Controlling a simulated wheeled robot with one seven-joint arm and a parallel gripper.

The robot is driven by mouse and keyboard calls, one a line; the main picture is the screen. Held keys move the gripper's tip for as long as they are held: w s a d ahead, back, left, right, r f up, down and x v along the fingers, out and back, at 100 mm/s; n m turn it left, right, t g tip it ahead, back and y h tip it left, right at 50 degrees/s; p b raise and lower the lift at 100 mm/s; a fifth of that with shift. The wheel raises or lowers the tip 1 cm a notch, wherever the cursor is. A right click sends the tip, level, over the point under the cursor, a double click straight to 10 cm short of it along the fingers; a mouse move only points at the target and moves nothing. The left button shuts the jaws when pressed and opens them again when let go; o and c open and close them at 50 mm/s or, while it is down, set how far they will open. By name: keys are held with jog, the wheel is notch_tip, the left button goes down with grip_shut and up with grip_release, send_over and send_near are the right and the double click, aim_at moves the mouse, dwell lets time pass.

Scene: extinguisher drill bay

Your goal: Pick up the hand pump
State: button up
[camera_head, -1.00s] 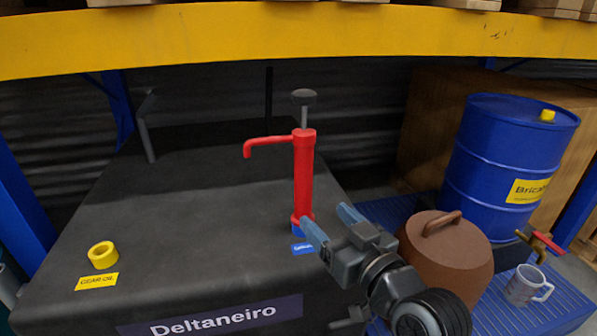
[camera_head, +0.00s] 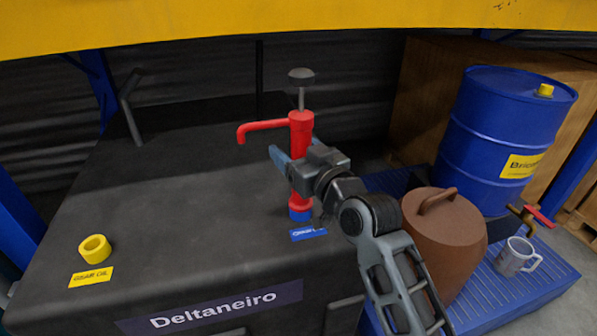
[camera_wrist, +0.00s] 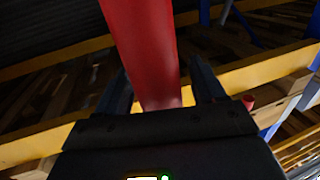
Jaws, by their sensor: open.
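The hand pump (camera_head: 302,126) is a red upright cylinder with a curved spout to the left and a dark knob on a grey rod on top. It stands on a blue fitting (camera_head: 300,214) on the black tank top. My gripper (camera_head: 284,160) is at the pump's middle, its blue-grey fingers open. In the wrist view the red pump body (camera_wrist: 146,50) stands between the two dark fingers (camera_wrist: 163,90). The gripper's wrist hides part of the pump's lower body in the head view. I cannot tell whether either finger touches it.
The black tank (camera_head: 150,225) carries a yellow ring (camera_head: 95,249) at left. A yellow beam (camera_head: 290,15) crosses above the pump.

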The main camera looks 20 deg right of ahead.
jog(key=shift+c, duration=0.4)
jog(key=c, duration=1)
jog(key=shift+c, duration=0.4)
jog(key=shift+r, duration=0.15)
